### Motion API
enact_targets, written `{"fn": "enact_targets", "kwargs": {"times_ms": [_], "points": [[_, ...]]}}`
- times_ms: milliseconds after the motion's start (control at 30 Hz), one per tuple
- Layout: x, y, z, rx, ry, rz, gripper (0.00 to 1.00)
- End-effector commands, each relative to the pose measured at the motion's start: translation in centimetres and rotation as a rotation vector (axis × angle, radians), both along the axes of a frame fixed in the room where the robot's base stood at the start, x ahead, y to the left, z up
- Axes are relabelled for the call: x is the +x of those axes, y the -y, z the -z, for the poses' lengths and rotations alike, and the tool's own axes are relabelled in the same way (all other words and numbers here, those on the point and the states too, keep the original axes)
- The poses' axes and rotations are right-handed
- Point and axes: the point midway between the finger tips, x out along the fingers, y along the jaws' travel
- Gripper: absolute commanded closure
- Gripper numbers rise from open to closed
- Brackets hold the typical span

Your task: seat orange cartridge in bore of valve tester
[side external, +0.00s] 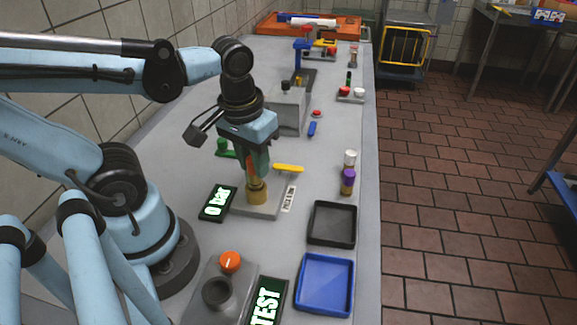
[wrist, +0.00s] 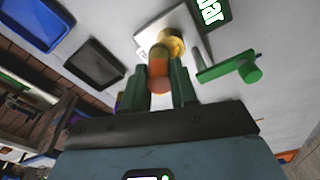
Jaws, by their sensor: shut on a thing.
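My gripper (side external: 259,163) points down with its green fingers shut on the orange cartridge (side external: 252,178). The cartridge is upright, directly over the brass bore (side external: 257,196) of the valve tester, with its lower end at the bore's mouth. The bore stands on a pale base plate (side external: 262,213). In the wrist view the cartridge (wrist: 158,70) sits between the two fingers and lines up with the brass collar (wrist: 174,44). The collar's opening is hidden behind the cartridge, so I cannot tell how far in it is.
A "0 bar" display (side external: 217,204) stands left of the bore. A yellow lever (side external: 289,168) and green handle (side external: 223,147) are close by. An orange knob (side external: 230,261) is in front.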

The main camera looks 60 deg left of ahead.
Motion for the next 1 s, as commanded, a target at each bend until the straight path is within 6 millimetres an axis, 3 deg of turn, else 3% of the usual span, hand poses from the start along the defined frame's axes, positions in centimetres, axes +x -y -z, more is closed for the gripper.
{"fn": "enact_targets", "kwargs": {"times_ms": [233,733,1000], "points": [[0.9,-2.0,1.3,-0.001,0.000,-0.001,1.00],[1.0,-2.2,5.0,0.000,0.001,0.001,1.00],[1.0,-2.1,5.4,0.000,0.001,0.001,1.00]]}}
